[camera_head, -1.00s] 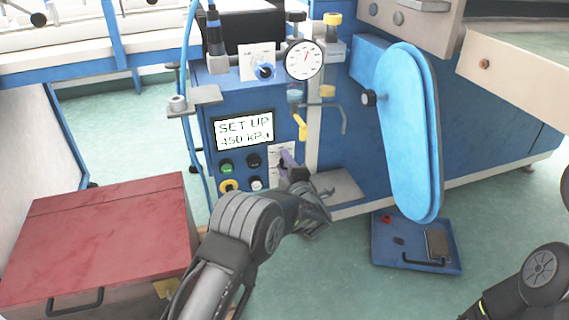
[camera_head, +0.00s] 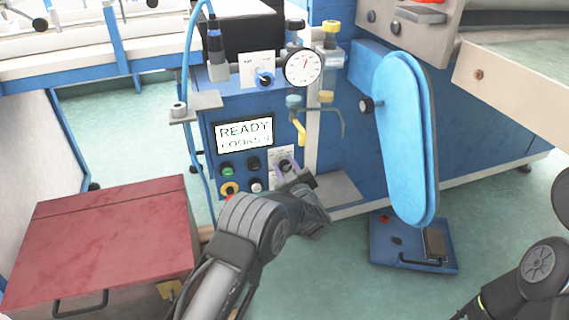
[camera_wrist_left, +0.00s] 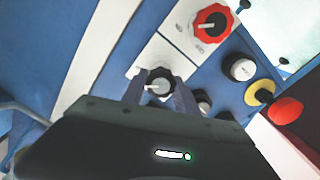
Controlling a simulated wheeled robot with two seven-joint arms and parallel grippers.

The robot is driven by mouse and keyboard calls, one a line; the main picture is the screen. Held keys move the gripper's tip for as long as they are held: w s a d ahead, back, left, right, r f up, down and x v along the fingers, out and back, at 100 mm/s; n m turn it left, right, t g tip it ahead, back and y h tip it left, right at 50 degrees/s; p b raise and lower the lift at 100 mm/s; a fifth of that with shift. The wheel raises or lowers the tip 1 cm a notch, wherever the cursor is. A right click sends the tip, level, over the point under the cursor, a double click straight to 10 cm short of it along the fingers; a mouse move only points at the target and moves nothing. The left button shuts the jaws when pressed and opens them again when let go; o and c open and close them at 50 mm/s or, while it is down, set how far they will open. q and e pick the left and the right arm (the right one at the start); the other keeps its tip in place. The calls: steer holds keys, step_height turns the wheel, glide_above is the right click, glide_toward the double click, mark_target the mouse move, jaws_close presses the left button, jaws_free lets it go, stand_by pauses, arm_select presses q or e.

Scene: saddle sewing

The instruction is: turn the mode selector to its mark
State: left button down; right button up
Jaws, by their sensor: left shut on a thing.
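The mode selector (camera_head: 286,165) is a dark round knob on a white plate at the right of the blue control panel. In the left wrist view the selector (camera_wrist_left: 158,85) shows a pale pointer and sits between my left gripper's fingers. My left gripper (camera_wrist_left: 160,91) is shut on it, one finger on each side. In the head view the left gripper (camera_head: 293,180) reaches the panel from below and hides part of the plate. The mark cannot be made out. The display (camera_head: 244,134) reads READY, with an unclear second line. My right gripper is out of view.
A pressure gauge (camera_head: 303,67) and yellow lever (camera_head: 300,132) are above. A red-lidded box (camera_head: 105,240) stands left.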

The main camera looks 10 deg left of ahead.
arm_select(q)
steer(key=shift+m, duration=1.1)
steer(key=c, duration=0.9)
jaws_free()
steer(key=shift+c, duration=0.2)
steer(key=shift+d+p, duration=0.1)
steer(key=shift+p, duration=0.2)
steer(key=p+v, duration=0.2)
steer(key=v, duration=0.5)
steer(key=shift+s+d, duration=0.2)
steer(key=shift+s, duration=0.15)
